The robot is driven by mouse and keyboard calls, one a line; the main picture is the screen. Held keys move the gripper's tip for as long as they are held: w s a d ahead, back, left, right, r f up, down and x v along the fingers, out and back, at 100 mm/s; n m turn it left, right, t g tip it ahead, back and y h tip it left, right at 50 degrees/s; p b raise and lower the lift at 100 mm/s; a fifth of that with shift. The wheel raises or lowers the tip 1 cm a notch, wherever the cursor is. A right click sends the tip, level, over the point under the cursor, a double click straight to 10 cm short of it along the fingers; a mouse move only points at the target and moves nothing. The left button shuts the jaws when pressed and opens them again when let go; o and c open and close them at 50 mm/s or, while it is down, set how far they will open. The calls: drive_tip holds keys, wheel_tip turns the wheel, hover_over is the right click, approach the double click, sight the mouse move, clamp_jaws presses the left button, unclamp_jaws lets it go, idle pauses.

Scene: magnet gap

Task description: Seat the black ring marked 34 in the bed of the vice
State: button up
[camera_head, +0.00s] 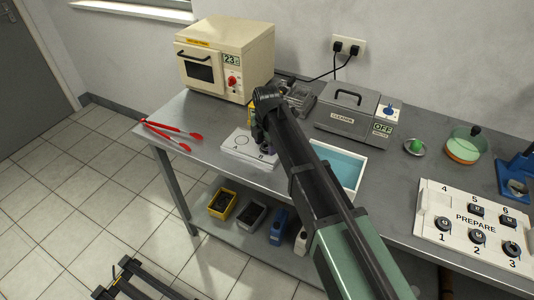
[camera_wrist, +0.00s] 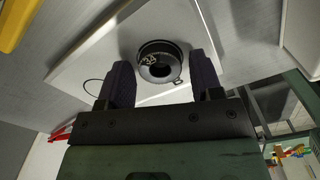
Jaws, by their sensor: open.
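A black ring (camera_wrist: 160,60) with pale marks, too small to read for certain, lies on a white board (camera_wrist: 85,70) in the wrist view. My gripper (camera_wrist: 162,70) is open, with one dark finger on each side of the ring; I cannot tell whether they touch it. In the head view the board (camera_head: 238,145) lies near the front edge of the bench with circle A showing, and my arm partly covers its right side. A grey metal device (camera_head: 299,95) behind my arm may be the vice, but its bed is hidden.
A cream oven (camera_head: 225,60) stands at the back left, with red tongs (camera_head: 172,130) in front. A grey cleaner (camera_head: 352,112), a blue-lined tray (camera_head: 342,166) and a PREPARE panel (camera_head: 475,225) stand to the right. A blue device (camera_head: 515,178) sits at the right edge.

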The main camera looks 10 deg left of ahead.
drive_tip(key=c, duration=0.7)
wheel_tip(320, 180, up, 5)
drive_tip(key=p, duration=0.5)
drive_tip(key=shift+r, duration=0.15)
